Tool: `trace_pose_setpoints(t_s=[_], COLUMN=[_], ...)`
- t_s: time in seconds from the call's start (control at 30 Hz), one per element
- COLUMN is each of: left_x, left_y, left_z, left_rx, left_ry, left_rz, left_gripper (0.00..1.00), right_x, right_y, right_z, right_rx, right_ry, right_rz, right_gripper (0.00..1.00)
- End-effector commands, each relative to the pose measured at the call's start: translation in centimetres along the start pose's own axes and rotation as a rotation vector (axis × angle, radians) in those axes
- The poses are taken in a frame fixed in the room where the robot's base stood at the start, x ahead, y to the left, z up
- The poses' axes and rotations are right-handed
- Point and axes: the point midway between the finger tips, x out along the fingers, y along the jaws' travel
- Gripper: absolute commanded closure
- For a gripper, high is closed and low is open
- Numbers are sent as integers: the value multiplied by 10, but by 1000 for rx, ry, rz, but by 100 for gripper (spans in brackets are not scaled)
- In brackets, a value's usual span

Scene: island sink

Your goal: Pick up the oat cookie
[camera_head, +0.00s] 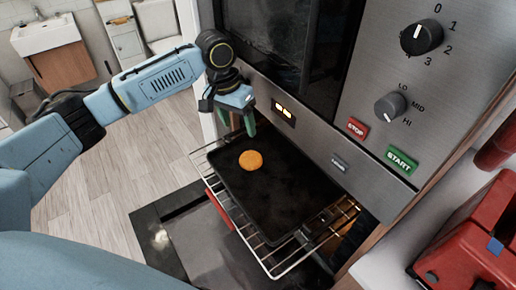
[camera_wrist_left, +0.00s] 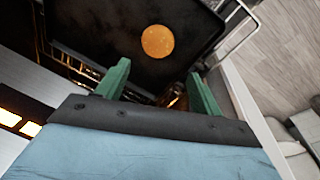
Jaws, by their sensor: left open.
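The oat cookie (camera_head: 251,160) is a round orange-brown disc lying on a black baking tray (camera_head: 284,201), near the tray's far left end. My left gripper (camera_head: 248,126) is above the tray's far edge, just beyond the cookie and apart from it. In the left wrist view the cookie (camera_wrist_left: 157,41) shows whole, ahead of the two green fingers (camera_wrist_left: 160,85). The fingers are spread with nothing between them. My right gripper is in neither view.
The tray sits on a wire oven rack (camera_head: 272,262) pulled out from the oven. The oven's steel control panel (camera_head: 350,150) stands close to the right of my left gripper. A red toolbox-like object (camera_head: 470,245) is at lower right. Open wooden floor (camera_head: 150,165) lies left.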

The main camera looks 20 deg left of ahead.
Motion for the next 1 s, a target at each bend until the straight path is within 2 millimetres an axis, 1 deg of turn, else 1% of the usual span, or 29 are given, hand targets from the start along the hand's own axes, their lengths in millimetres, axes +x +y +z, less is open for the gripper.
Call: trace_pose_setpoints(t_s=[0.03,0.07,0.2,0.33,0.47,0.57,0.67,0.7,0.83,0.9,1.0], left_x=[6,10,39,62,74,80,90,97,117,124,129], left_y=[2,3,3,2,3,2,3,4,4,4,4], left_z=[1,1,1,0,0,0,-3,-4,-7,-7,-7], left_rx=[4,5,4,3,4,4,4,4,3,4,4], left_ry=[-7,-8,-9,-6,-5,-4,-5,-6,-5,-4,-3], left_rz=[1,2,3,2,2,2,2,2,1,1,1], left_gripper=[33,33,33,33,33,33,33,33,33,33,33], right_x=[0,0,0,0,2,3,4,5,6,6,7], right_y=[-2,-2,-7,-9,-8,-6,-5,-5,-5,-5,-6], right_z=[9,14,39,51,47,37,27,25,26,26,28], right_rx=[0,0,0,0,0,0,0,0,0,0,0], right_ry=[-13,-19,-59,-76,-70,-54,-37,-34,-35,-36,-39], right_rz=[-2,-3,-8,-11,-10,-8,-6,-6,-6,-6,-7], right_gripper=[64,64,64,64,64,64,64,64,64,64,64])
